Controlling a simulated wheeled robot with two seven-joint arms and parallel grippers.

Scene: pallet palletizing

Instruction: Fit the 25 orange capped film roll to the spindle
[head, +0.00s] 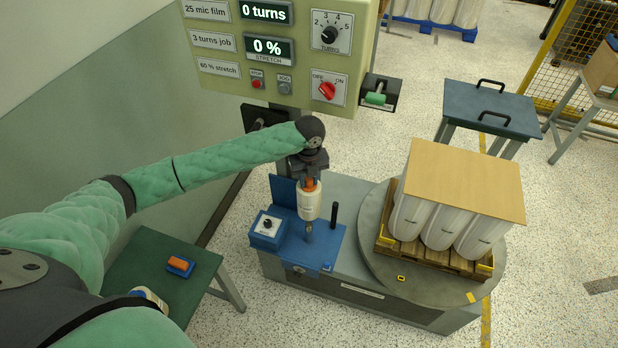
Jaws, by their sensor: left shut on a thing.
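The film roll (308,204) is white with an orange cap on top and hangs upright. My left gripper (311,178) points down and is shut on the roll at its orange-capped upper end. The spindle (309,232) stands on the blue wrapper base (325,250), directly under the roll in this view. I cannot tell whether the roll's lower end touches the spindle. My right gripper is out of view.
A black post (334,214) stands right beside the roll. A turntable (375,262) bears a pallet with wrapped white cylinders under a tan board (468,178). The control panel (225,75) is behind. A green table (150,246) at left holds an orange-and-blue block (180,266).

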